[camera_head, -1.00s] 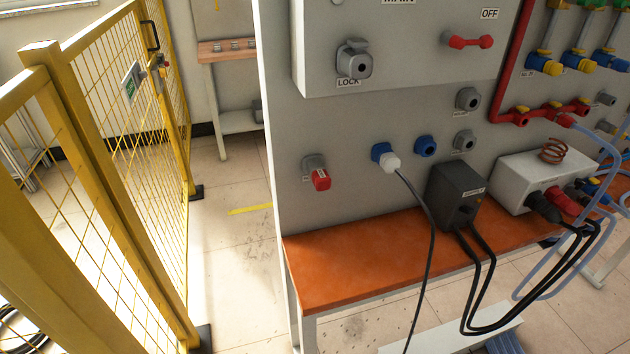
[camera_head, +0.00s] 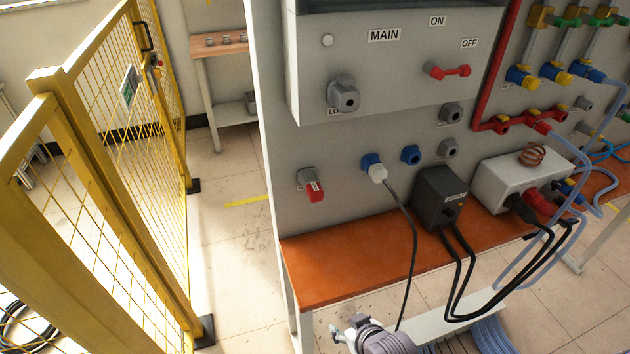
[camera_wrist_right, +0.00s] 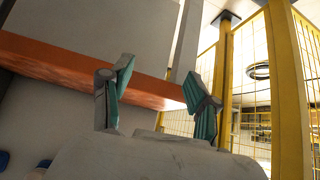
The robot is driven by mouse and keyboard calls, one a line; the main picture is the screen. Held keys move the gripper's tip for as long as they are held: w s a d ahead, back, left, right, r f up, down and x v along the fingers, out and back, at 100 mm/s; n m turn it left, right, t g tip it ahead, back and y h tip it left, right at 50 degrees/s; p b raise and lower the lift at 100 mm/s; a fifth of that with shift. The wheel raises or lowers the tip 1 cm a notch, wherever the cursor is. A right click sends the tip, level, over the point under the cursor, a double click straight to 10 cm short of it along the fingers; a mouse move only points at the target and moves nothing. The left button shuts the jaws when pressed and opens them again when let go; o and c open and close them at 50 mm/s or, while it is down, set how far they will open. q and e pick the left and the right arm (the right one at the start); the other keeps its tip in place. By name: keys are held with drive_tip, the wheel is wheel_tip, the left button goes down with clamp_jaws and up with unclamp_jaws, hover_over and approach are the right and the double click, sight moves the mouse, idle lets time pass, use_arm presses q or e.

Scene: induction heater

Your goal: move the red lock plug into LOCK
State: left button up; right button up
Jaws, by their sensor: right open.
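The red lock plug (camera_head: 314,191) sits in a grey socket on the lower left of the grey panel, above the orange shelf. The LOCK socket (camera_head: 345,95) is a grey round fitting on the cabinet above it, and it holds no red plug. Its label is partly covered. My right gripper (camera_head: 344,330) is at the bottom of the head view, below the shelf front and well below the plug. In the right wrist view its two teal-padded fingers (camera_wrist_right: 158,92) are apart with nothing between them. My left gripper does not show.
The orange shelf (camera_head: 330,268) juts out below the panel. A black box (camera_head: 440,195) and a white box (camera_head: 525,175) stand on the shelf. A yellow fence (camera_head: 110,190) is at left.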

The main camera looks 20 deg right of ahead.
sight(318, 198)
drive_tip(key=w+r+t, duration=0.5)
drive_tip(key=w+r, duration=0.1)
drive_tip(key=r, duration=0.4)
drive_tip(key=w+r+m+t+p, duration=0.1)
drive_tip(key=w+r+t, duration=0.4)
drive_tip(key=r, duration=0.6)
drive_tip(key=shift+w+a+r, duration=0.25)
drive_tip(key=shift+w+a, duration=0.2)
drive_tip(key=shift+w, duration=0.65)
drive_tip(key=w+b, duration=0.2)
drive_tip(key=w, duration=0.5)
drive_tip(key=shift+w+a+f, duration=0.1)
drive_tip(key=shift+w+a, duration=0.05)
drive_tip(key=shift+w, duration=0.85)
drive_tip(key=shift+p, duration=0.4)
